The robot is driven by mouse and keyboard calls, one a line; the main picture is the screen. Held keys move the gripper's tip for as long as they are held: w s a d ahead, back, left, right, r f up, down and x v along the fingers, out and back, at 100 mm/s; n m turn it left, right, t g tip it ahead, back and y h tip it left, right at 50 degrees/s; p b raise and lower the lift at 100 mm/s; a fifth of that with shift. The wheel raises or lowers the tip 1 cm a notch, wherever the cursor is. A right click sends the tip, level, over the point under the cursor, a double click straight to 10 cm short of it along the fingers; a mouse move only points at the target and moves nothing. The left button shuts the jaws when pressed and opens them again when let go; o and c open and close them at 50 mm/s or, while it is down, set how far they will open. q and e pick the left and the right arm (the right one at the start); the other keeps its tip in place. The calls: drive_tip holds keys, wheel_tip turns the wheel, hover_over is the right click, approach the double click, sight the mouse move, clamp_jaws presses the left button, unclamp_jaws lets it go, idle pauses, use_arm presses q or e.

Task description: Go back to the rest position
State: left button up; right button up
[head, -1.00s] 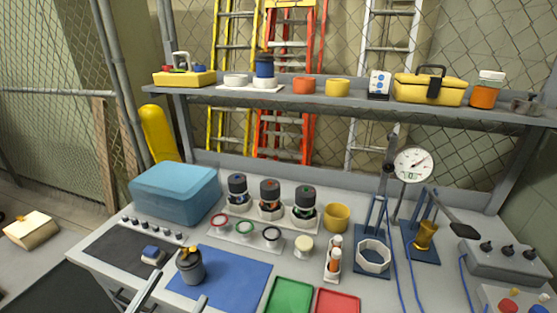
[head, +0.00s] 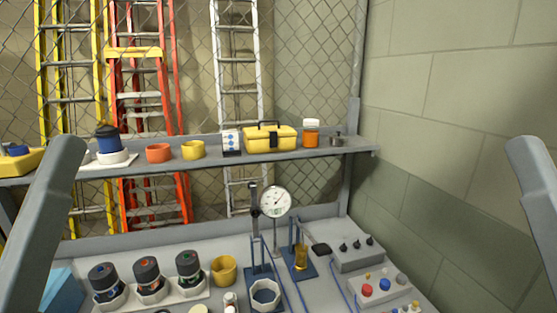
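Neither gripper shows in the head view. A grey link of my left arm rises along the left edge, and a grey link of my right arm rises along the right edge. Both links stand high in front of the bench, and whatever they carry is out of the picture.
The bench holds three dark-capped thrusters (head: 147,273), a yellow cup (head: 223,270), a dial gauge (head: 275,202) and a control box (head: 357,253) with knobs. A shelf (head: 350,147) above bears a yellow toolbox (head: 270,138), cups and a jar (head: 311,132). A block wall (head: 450,120) stands at right.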

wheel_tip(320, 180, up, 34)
drive_tip(key=p, duration=3.1)
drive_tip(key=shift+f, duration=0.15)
